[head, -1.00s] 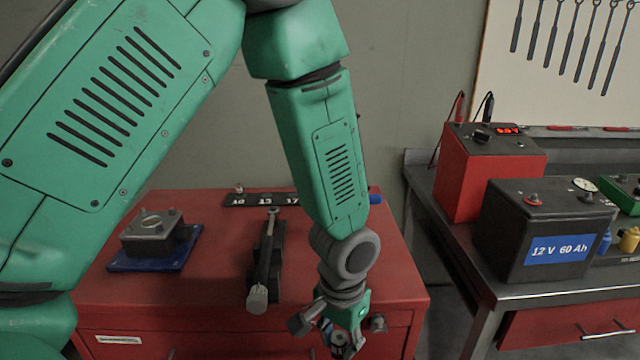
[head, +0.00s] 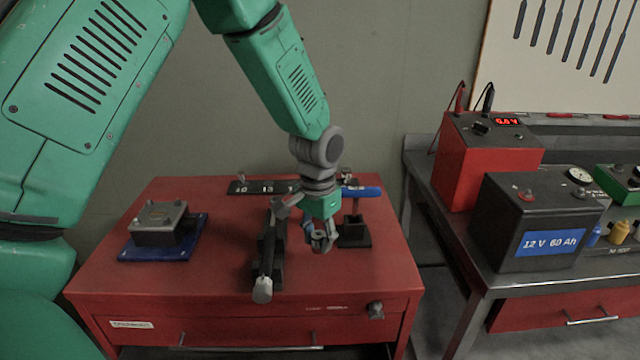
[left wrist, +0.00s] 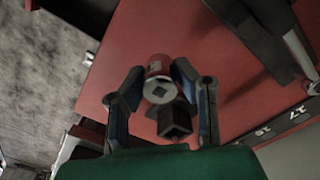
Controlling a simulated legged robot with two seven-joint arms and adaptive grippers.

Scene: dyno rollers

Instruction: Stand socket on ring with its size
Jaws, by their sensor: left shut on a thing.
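The dark size rail (head: 254,187) lies at the back of the cabinet top, with 10 and 13 readable. It also shows in the left wrist view (left wrist: 264,133). Its right part is hidden by my arm. The rings are not clear.
A long wrench (head: 264,285) lies on a black cradle. A metal block on a blue plate (head: 163,252) is at the left. The front of the red cabinet top (head: 190,290) is clear.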

